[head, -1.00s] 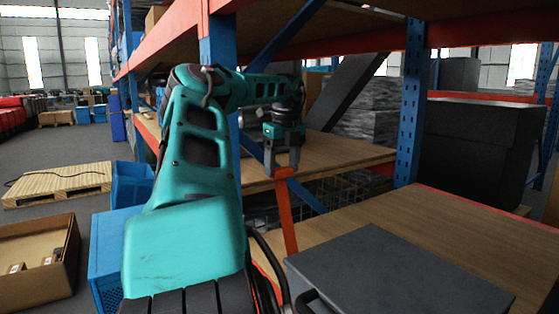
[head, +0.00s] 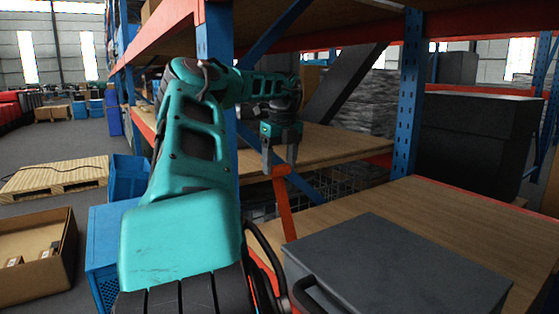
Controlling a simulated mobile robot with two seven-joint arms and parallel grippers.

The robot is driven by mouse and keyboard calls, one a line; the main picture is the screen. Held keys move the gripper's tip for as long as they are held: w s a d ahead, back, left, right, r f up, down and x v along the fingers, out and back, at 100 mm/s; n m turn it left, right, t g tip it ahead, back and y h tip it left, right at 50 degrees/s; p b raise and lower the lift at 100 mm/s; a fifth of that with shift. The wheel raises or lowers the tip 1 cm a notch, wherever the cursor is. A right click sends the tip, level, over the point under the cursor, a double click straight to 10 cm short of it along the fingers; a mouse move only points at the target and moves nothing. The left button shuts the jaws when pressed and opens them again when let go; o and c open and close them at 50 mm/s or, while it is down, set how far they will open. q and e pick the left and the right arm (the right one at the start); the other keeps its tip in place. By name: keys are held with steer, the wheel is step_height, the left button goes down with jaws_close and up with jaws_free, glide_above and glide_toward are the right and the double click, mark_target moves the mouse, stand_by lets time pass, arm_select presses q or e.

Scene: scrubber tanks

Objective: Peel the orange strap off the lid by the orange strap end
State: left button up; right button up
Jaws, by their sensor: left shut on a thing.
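The orange strap (head: 286,213) hangs as a narrow band below my left gripper (head: 280,160). The gripper is shut on the strap's upper end, the orange strap end (head: 280,170). The strap slants down from the fingers to the left edge of the dark grey lid (head: 400,265). Where its lower end meets the lid or the box side is hard to see. The lid is flat and its top looks bare. My right gripper is not in view.
A wooden shelf top (head: 460,225) lies around the lid. Blue rack uprights (head: 410,95) stand behind, with a lower wooden shelf (head: 340,150) behind my gripper. Black boxes (head: 475,140) stand at the right. Blue crates (head: 105,250) and a cardboard box (head: 40,250) are at the left.

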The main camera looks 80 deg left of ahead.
arm_select(q)
steer(key=shift+f+b, duration=0.5)
steer(key=shift+f, duration=0.45)
step_height(320, 180, down, 14)
steer(key=b, duration=0.8)
steer(key=shift+f+b, duration=0.2)
steer(key=shift+b, duration=0.2)
steer(key=shift+f+b, duration=0.55)
steer(key=shift+f, duration=0.5)
steer(key=shift+f+b, duration=0.35)
steer(key=shift+f, duration=0.4)
steer(key=shift+f+b, duration=0.45)
steer(key=shift+f, duration=0.5)
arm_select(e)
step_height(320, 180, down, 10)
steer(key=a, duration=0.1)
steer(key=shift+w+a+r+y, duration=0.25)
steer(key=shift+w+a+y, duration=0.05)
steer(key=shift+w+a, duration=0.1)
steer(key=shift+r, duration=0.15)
